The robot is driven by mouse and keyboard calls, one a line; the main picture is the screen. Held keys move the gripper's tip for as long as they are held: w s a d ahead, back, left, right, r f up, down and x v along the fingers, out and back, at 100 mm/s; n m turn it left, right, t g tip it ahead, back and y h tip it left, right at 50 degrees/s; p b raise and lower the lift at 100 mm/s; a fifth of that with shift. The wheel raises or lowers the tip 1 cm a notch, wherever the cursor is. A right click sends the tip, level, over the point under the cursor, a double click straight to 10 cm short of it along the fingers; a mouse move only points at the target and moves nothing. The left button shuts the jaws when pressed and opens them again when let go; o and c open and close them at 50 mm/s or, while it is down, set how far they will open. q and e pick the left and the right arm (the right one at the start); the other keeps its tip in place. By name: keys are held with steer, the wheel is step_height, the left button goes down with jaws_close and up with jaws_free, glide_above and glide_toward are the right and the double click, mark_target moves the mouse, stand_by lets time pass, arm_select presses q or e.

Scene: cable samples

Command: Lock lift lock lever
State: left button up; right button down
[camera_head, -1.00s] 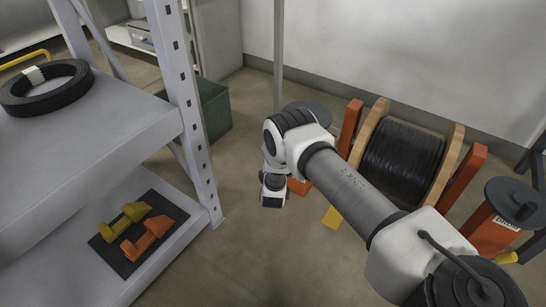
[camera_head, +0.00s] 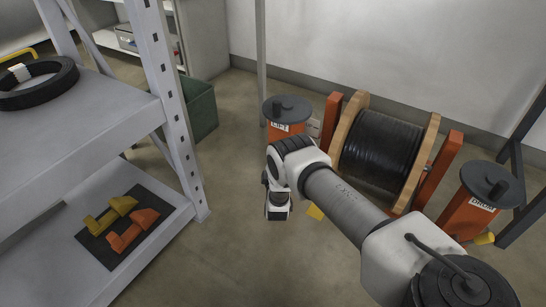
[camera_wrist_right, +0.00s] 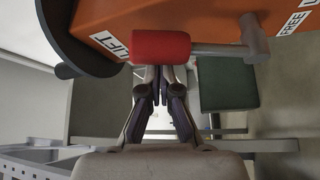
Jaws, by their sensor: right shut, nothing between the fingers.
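The orange lift post (camera_head: 284,128), with a dark round top and a LIFT label, stands left of the cable drum in the head view. In the right wrist view its orange face (camera_wrist_right: 215,15) fills the top, with LIFT and FREE labels. The lock lever has a red handle (camera_wrist_right: 160,47) and a grey rod (camera_wrist_right: 218,51) running right to a grey pivot (camera_wrist_right: 254,38). My right gripper (camera_wrist_right: 160,84) is shut and empty, its fingertips just below the handle in that view. I cannot tell whether they touch it. My left gripper is not in view.
A wooden cable drum (camera_head: 384,148) stands between orange uprights. Another orange post (camera_head: 470,210) labelled DRUM is at right. A grey shelf (camera_head: 95,120) at left holds a black coil (camera_head: 40,92) and orange and yellow blocks. A green bin (camera_head: 199,110) stands behind it.

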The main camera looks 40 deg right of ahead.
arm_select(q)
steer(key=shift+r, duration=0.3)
arm_select(e)
steer(key=shift+s+d+f, duration=0.25)
steer(key=shift+s, duration=0.35)
steer(key=shift+s+f, duration=0.1)
